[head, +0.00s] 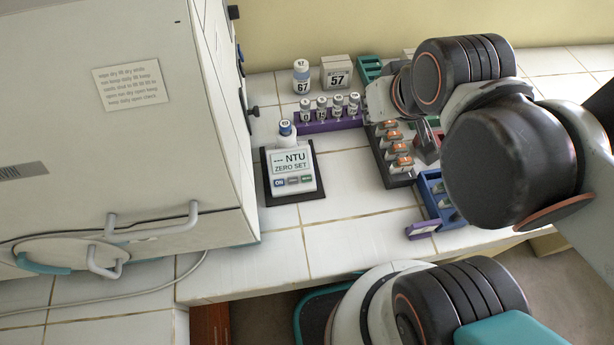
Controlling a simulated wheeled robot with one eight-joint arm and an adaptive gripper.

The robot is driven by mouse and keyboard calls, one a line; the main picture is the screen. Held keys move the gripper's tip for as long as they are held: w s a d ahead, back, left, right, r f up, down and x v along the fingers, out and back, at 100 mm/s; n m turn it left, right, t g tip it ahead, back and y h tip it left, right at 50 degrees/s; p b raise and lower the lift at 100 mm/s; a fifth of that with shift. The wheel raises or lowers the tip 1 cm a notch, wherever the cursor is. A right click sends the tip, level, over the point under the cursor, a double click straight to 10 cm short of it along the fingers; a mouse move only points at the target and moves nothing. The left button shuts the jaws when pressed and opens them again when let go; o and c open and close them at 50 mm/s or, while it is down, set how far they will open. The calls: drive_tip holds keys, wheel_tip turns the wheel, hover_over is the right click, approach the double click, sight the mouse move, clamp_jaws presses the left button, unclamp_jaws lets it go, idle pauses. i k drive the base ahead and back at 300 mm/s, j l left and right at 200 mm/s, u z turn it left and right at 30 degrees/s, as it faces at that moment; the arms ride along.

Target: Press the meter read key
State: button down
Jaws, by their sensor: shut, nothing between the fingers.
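The meter (292,172) is a white unit on a dark base on the tiled bench. Its display (290,162) reads "--- NTU ZERO SET". A row of small keys sits below the display: a blue one at the left, a greyish one in the middle and a green key (307,179) at the right. Their labels are too small to read surely. A blue-capped vial (286,130) stands at the meter's back. My gripper (428,146) is shut and empty, well right of the meter and apart from it. My arm links hide much of it.
A large incubator (120,130) stands close left of the meter. A purple rack (330,124) of numbered vials, bottle 67 (301,78) and box 57 (337,73) stand behind. A dark rack (400,181) and blue rack (433,190) stand right. Tiles in front are clear.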

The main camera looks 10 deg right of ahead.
sight(305, 178)
drive_tip(key=k+l+u, duration=0.1)
drive_tip(key=k+u, duration=0.15)
drive_tip(key=k, duration=0.3)
drive_tip(key=k+u, duration=0.3)
drive_tip(key=k, duration=0.2)
